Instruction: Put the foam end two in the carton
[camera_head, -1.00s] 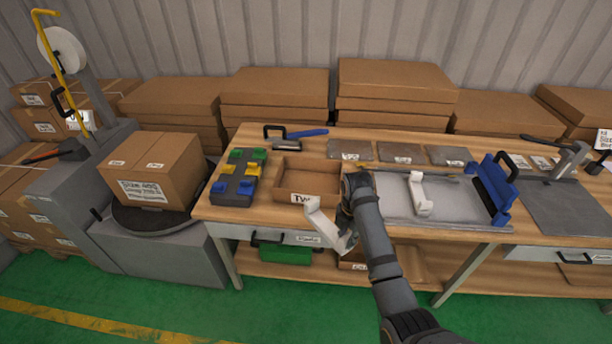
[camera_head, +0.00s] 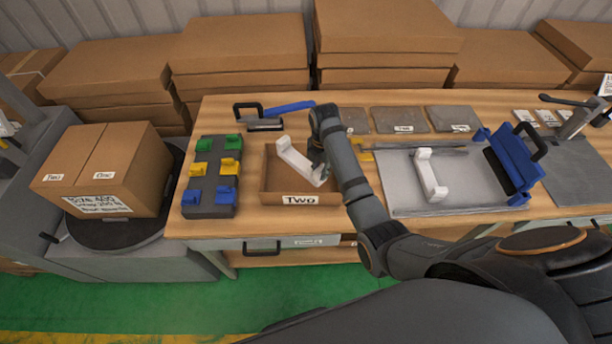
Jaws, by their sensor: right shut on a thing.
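My right gripper (camera_head: 317,172) is shut on a white foam end (camera_head: 298,160), a long bar with raised ends. The foam end is tilted and shows over the open brown carton labelled "Two" (camera_head: 283,198) on the workbench. I cannot tell whether it touches the carton's floor. My right forearm covers part of the carton's right side. A second white foam end (camera_head: 430,176) lies on the grey sheet to the right. My left gripper does not show.
Left of the carton is a dark rack (camera_head: 211,211) with green, yellow and blue clips. A closed box (camera_head: 100,168) labelled "Two" and "One" stands on a round turntable at the left. A blue clamp-like tool (camera_head: 510,162) stands to the right. Cardboard stacks line the back.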

